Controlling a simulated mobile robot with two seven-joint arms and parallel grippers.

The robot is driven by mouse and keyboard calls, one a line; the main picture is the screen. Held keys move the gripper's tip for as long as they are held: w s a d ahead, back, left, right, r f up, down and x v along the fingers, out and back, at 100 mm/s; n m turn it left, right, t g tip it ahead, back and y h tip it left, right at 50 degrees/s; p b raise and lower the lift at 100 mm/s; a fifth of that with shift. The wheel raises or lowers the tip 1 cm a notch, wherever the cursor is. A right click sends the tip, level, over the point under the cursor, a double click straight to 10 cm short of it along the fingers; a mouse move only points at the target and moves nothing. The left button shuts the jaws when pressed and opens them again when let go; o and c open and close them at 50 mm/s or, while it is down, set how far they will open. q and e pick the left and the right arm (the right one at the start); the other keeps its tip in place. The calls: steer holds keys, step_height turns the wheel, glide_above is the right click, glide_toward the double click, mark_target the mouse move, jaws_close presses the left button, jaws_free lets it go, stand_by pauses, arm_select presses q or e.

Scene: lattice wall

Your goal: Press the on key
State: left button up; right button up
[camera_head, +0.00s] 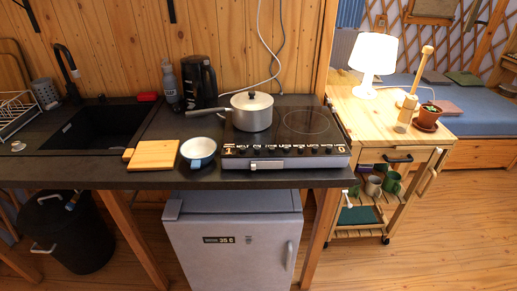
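No key plainly marked "on" can be read in the head view. A grey fridge-like box (236,262) stands under the counter. Its front has a dark display (218,240) that seems to read about 25 or 35 C, with a small dark mark or button (249,239) to its right. A stove (283,150) on the counter has a front row of dark knobs or keys, too small to tell apart. A black kettle (199,82) stands at the back, its controls unclear. Neither of my grippers is in view.
A pot (252,112) sits on the stove. A bowl (198,151) and a cutting board (154,155) lie left of it. The counter edge (120,180) overhangs the box. A wooden cart (385,130) with a lamp (374,55) stands at the right.

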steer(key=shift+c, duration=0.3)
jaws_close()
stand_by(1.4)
